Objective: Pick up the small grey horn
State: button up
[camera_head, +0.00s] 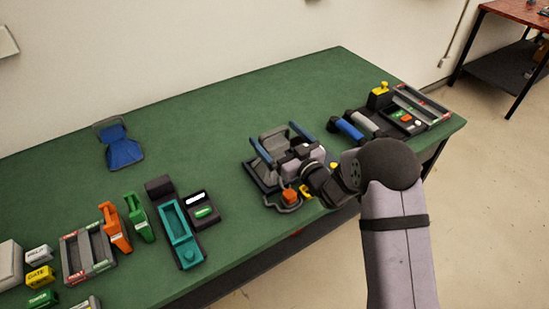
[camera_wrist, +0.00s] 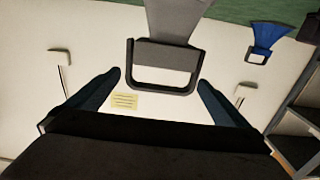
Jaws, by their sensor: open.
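The small grey horn shows in the wrist view with a flared grey bell (camera_wrist: 178,18) and a dark loop handle (camera_wrist: 165,52). In the head view its grey body (camera_head: 273,143) is partly hidden by my gripper (camera_head: 273,131). My gripper also shows in the wrist view (camera_wrist: 160,79), its two blue fingers open on either side of the loop handle, with visible gaps. Nothing is gripped. A blue horn (camera_head: 124,151) lies apart at the back left of the table; it also shows in the wrist view (camera_wrist: 263,36).
The green table (camera_head: 215,125) is clear between the blue horn and my gripper. A teal device (camera_head: 178,232), green and orange handsets (camera_head: 115,228) and a tray (camera_head: 86,254) stand front left. An orange item (camera_head: 290,196) lies close to my gripper. Several devices (camera_head: 395,118) stand at the right end.

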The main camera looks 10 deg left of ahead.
jog(key=shift+w+a+r, duration=0.15)
jog(key=shift+w+a, duration=0.05)
jog(key=shift+p+x, duration=1.2)
jog(key=shift+x, duration=1.1)
jog(key=c, duration=1.8)
jog(key=shift+r, duration=0.1)
jog(key=shift+c, duration=0.2)
